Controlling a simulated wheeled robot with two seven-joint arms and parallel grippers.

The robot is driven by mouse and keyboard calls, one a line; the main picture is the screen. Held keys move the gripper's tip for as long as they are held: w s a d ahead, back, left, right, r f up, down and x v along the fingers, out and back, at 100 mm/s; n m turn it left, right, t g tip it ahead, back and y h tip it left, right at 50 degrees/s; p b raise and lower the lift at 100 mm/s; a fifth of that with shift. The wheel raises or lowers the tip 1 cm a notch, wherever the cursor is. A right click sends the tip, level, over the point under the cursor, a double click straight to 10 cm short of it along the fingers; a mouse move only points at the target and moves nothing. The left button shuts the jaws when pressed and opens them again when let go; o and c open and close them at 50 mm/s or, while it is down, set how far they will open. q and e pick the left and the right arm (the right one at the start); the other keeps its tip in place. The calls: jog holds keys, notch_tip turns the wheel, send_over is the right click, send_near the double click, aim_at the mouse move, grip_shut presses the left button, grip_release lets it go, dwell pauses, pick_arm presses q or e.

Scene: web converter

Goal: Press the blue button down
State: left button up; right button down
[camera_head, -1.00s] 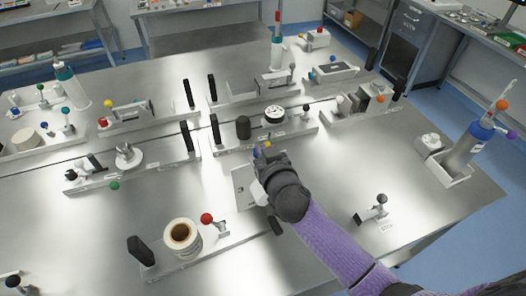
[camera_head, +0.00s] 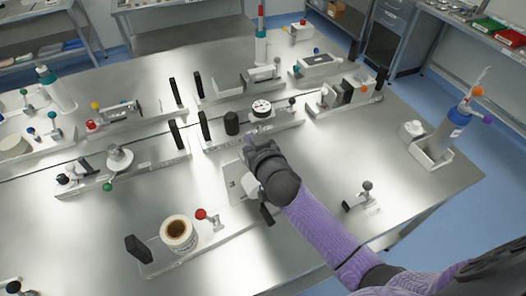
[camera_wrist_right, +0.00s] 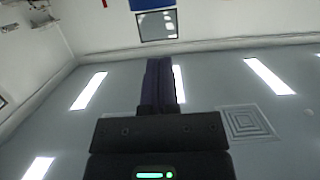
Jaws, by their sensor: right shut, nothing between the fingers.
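My right gripper (camera_head: 252,150) reaches in from the lower right in the head view, over a flat grey plate (camera_head: 232,182). The gripper and its wrist cover part of that plate. Its dark fingers also show together and empty in the right wrist view (camera_wrist_right: 159,82), against lights and walls. I cannot clearly make out a blue button; it may be hidden by my right gripper. My left gripper is not in view.
A base with a label roll (camera_head: 178,233) and a red knob (camera_head: 201,214) stands at lower left. A station with a white dial (camera_head: 261,107) lies just behind the gripper. A blue bottle (camera_head: 455,125) stands at right. Bare metal table lies around the plate.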

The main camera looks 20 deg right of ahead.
pick_arm(q)
jog(key=shift+b, duration=0.5)
pick_arm(e)
jog(key=v, duration=1)
jog(key=shift+s, duration=0.15)
